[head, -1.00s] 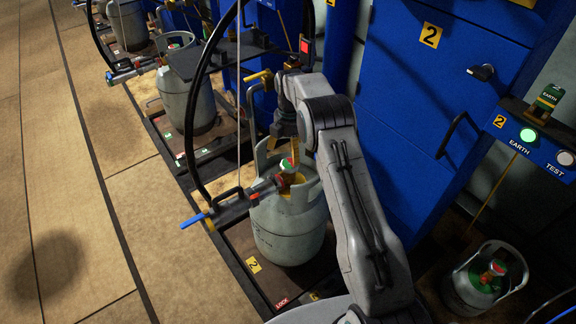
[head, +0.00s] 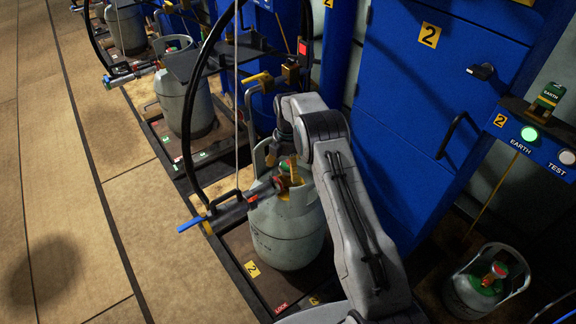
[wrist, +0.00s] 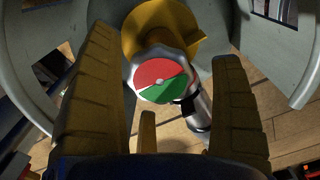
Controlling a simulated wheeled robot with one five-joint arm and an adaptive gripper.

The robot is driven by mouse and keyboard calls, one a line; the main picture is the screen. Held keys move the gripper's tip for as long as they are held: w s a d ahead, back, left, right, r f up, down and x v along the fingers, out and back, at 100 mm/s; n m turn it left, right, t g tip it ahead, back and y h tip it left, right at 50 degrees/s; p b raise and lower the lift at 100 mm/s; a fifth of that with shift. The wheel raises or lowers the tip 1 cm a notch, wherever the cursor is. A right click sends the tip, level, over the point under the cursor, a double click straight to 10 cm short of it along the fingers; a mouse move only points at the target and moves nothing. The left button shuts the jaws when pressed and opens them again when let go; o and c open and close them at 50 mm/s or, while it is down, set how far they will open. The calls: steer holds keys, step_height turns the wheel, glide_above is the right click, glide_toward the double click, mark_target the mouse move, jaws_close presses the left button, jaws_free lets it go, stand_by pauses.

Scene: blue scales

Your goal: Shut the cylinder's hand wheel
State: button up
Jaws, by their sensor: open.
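The grey gas cylinder (head: 285,235) stands upright on the scale marked 2. Its hand wheel (head: 288,167) is at the top, inside the collar. In the wrist view the hand wheel (wrist: 160,80) has a silver rim and a red and green face. My gripper (wrist: 180,100) is open, its two fingers on either side of the wheel with gaps between. In the head view my gripper is largely hidden by my arm and the collar. A filling head with a blue lever (head: 192,222) is coupled at the valve from the left. A yellow part (wrist: 165,30) sits behind the wheel.
The cylinder's grey collar (wrist: 60,40) curves around my fingers. A black hose (head: 187,120) arches over the left side. A blue cabinet (head: 410,130) stands behind on the right. Another cylinder (head: 485,285) stands at lower right. The floor at left is clear.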

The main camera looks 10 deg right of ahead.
steer(key=c, duration=1.2)
